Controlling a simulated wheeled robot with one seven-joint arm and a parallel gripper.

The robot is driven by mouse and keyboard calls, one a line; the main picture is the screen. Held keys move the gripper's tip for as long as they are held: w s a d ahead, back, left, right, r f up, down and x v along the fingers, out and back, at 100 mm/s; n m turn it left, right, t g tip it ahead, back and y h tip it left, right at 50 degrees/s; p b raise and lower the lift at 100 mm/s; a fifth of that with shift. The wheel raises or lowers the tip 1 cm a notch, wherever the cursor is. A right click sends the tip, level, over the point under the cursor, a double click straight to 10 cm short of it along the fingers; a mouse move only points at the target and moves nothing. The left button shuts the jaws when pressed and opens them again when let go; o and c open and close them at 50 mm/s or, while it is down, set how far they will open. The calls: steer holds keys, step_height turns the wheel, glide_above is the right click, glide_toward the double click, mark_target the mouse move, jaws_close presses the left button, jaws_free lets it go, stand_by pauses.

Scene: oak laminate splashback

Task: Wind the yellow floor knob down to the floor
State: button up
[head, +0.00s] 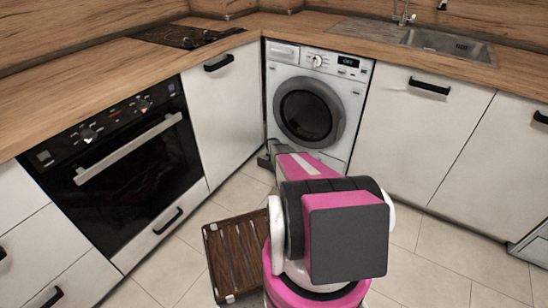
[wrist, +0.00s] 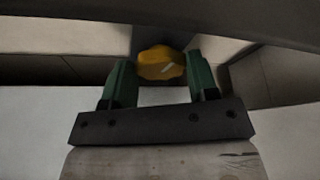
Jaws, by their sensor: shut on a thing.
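The yellow floor knob (wrist: 161,63) shows in the wrist view, between the two green fingers of my gripper (wrist: 160,74). The fingers are shut on it, one on each side. In the head view my pink and black arm reaches forward to the foot of the white washing machine (head: 310,105). The knob is hidden there behind my arm. How far the knob is from the floor cannot be told from these views.
A brown slatted mat (head: 234,258) lies on the tiled floor left of my arm. A black oven (head: 120,160) and white cabinets (head: 222,108) stand on the left. More white cabinets (head: 418,135) stand on the right. The tiles at the right (head: 450,260) are clear.

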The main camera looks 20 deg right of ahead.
steer(key=shift+r+m, duration=0.25)
steer(key=shift+m, duration=0.15)
steer(key=o, duration=0.7)
steer(key=shift+c, duration=0.2)
steer(key=v, duration=1)
steer(key=shift+a+r, duration=0.25)
steer(key=shift+r, duration=0.05)
steer(key=shift+s, duration=0.15)
